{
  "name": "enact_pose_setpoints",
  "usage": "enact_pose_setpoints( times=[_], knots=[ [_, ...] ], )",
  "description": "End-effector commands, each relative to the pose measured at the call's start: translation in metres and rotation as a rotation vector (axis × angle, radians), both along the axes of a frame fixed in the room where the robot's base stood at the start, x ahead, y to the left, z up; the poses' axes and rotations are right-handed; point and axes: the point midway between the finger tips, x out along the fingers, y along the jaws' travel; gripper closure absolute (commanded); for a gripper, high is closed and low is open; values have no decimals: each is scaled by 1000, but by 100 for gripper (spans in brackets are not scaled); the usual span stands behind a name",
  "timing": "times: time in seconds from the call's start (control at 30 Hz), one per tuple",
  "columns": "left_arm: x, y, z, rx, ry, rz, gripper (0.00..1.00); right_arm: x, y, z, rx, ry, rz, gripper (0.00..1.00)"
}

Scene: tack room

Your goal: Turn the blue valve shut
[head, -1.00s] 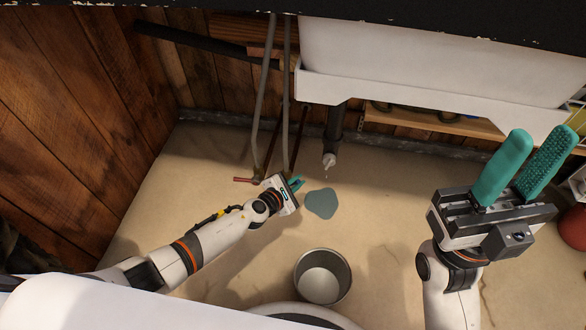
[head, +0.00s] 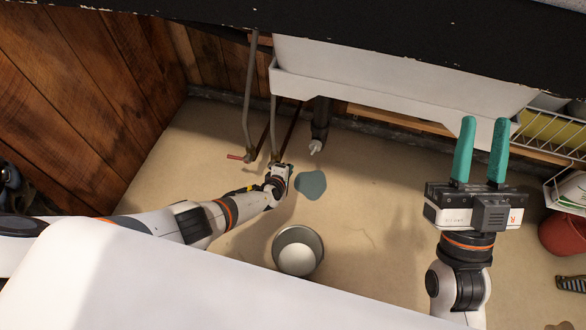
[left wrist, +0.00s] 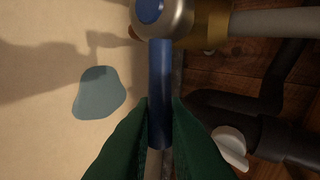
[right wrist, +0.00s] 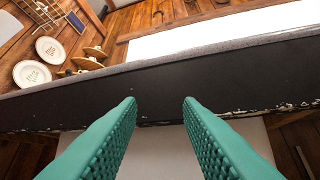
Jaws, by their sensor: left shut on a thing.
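The blue valve's lever (left wrist: 160,75) shows in the left wrist view, running down from a round metal valve body (left wrist: 165,20) with a blue centre. My left gripper (left wrist: 160,108) is shut on the lever, its green fingers touching both sides near its lower end. In the head view my left gripper (head: 281,170) is at the foot of the right-hand pipe under the sink, and it hides the blue valve there. My right gripper (head: 482,122) is open and empty, raised at the right with its teal fingers pointing up; it also shows in the right wrist view (right wrist: 160,102).
A red-handled valve (head: 236,157) sits on the left-hand pipe, close to my left gripper. A dark drain pipe (head: 321,120) hangs over a puddle (head: 311,186). A metal bucket (head: 298,250) stands in front. The white sink (head: 400,85) overhangs the pipes.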

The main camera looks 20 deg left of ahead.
Motion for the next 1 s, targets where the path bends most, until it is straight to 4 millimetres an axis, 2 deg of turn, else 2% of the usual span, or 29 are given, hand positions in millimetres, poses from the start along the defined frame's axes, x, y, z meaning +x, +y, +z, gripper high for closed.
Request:
enact_pose_setpoints(
  times=[0.3,0.73,0.77,1.0],
  knots=[
    [1,2,-3,65,0,-2,100,9,1,-9,-24,80,-4,67],
    [1,2,-4,70,-1,-2,100,10,1,-10,-26,85,-5,67],
    [1,2,-4,70,-1,-2,83,10,1,-10,-26,85,-5,67],
    [0,2,-4,70,0,-2,82,10,1,-10,-26,85,-5,67]
  ],
)
